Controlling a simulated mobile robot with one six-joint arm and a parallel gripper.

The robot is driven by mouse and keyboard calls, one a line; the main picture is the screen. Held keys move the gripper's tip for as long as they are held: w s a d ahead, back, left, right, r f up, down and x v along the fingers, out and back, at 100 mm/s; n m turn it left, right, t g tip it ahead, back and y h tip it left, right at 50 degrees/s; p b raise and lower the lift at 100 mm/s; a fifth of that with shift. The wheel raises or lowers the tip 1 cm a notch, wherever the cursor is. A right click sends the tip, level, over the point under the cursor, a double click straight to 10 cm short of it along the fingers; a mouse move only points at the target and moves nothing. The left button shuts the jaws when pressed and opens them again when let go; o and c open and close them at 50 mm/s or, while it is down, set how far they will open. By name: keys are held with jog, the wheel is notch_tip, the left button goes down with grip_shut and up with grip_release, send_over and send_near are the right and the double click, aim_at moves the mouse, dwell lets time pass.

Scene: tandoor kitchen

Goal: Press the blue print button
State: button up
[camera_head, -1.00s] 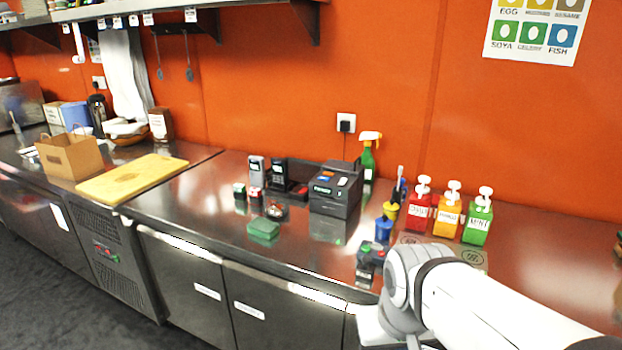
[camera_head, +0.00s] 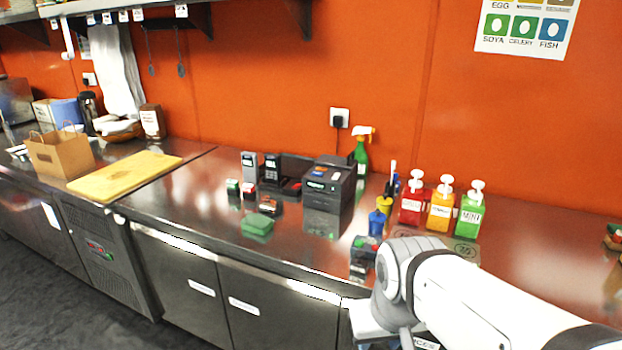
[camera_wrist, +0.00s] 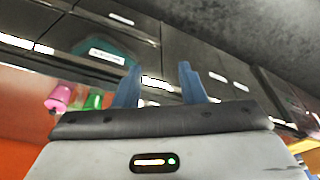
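A dark boxy printer (camera_head: 328,192) stands on the steel counter near the wall. A small blue spot, which looks like the blue print button (camera_head: 318,173), shows on its top, with a small lit green strip below it. My gripper (camera_wrist: 158,78) shows in the wrist view with its two blue fingers apart and nothing between them. It is hidden in the head view, where only my white arm shows at the lower right. The wrist view faces dark cabinet fronts, and I cannot make out the printer there. The gripper is not touching the button as far as I can see.
Red, orange and green pump bottles (camera_head: 440,210) stand right of the printer, with a green spray bottle (camera_head: 362,152) behind. Handheld devices (camera_head: 272,170) and a green block (camera_head: 258,225) are on its left. A small box with coloured buttons (camera_head: 363,247) sits beside my arm.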

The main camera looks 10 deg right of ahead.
grip_shut()
dwell(0.3)
dwell(1.4)
